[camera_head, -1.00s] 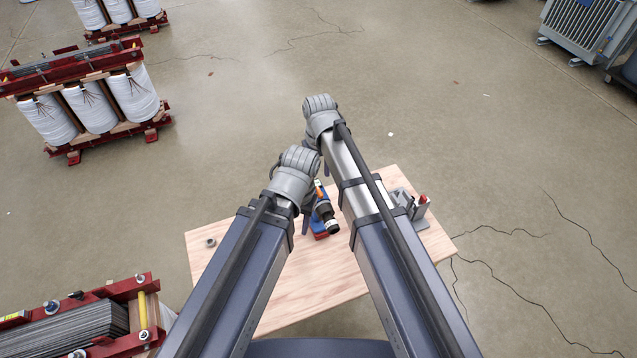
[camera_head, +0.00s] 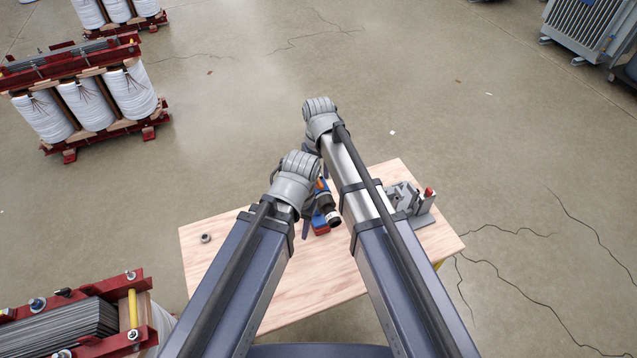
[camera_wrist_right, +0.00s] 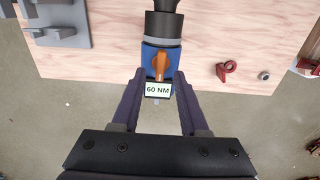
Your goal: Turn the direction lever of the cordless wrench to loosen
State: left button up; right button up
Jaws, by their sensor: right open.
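The cordless wrench lies by the middle of the table, with a blue body (camera_wrist_right: 150,52), a black head (camera_wrist_right: 163,24) and a "60 NM" display (camera_wrist_right: 158,89). Its orange direction lever (camera_wrist_right: 159,67) lies roughly along the tool. My right gripper (camera_wrist_right: 158,75) is open, its dark fingers either side of the wrench's lever end, with no visible grip. In the head view the wrench (camera_head: 327,204) shows between my arms, partly covered. My left gripper (camera_head: 307,222) is beside it on the left, mostly hidden by its own wrist, so its jaws cannot be judged.
The wooden table (camera_head: 225,275) has a grey fixture (camera_head: 412,203) on the right and a small nut (camera_head: 205,238) on the left. A red part (camera_wrist_right: 226,71) lies near the nut in the wrist view. Red-framed coil units (camera_head: 85,95) stand on the floor at left.

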jog(key=shift+f, duration=0.55)
grip_shut()
